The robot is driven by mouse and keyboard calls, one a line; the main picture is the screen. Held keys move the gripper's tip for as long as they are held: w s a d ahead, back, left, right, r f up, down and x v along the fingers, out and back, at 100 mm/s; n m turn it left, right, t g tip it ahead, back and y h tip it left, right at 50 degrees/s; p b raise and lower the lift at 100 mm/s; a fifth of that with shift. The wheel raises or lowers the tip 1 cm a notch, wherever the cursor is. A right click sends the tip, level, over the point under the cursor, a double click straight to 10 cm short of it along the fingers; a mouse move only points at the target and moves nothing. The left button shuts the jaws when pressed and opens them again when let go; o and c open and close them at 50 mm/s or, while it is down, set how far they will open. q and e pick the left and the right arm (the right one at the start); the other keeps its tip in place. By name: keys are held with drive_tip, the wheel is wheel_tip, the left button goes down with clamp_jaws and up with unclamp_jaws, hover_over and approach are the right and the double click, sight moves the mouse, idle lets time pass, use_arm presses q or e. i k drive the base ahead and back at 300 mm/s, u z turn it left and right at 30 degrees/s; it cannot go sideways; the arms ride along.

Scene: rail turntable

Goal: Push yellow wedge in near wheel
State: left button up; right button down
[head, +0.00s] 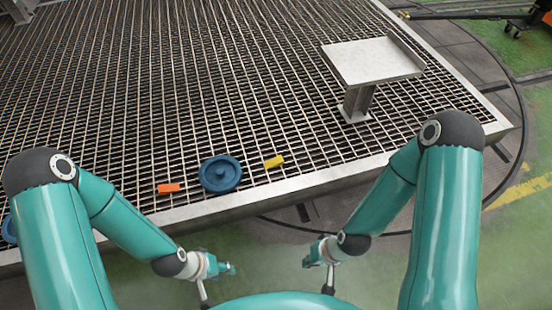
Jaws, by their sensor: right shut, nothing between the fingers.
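A small yellow wedge (273,161) lies on the grating just right of a blue wheel (221,174), with a narrow gap between them. The wheel is a round disc with a raised hub. A small orange wedge (168,188) lies to the wheel's left, also apart from it. My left gripper (230,268) is off the grating's near edge, below the wheel in the picture; its fingers are too small to read. My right gripper (307,262) is also off the near edge, below the yellow wedge, shut and empty. Neither gripper touches a wedge or the wheel.
A metal grating platform with a pale steel rim (300,184) fills the view. A small grey pedestal table (372,60) stands on it at the right. Part of another blue round thing (9,230) shows at the left edge behind my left arm. The grating around the wedges is clear.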

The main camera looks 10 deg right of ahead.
sight(278, 161)
drive_tip(key=z, duration=1.85)
drive_tip(key=i, duration=0.1)
drive_tip(key=u, duration=3.05)
drive_tip(key=i, duration=0.2)
drive_tip(key=u, duration=1.7)
drive_tip(key=k, duration=1.55)
drive_tip(key=z, duration=1.45)
drive_tip(key=i, duration=1.05)
drive_tip(key=z, duration=0.05)
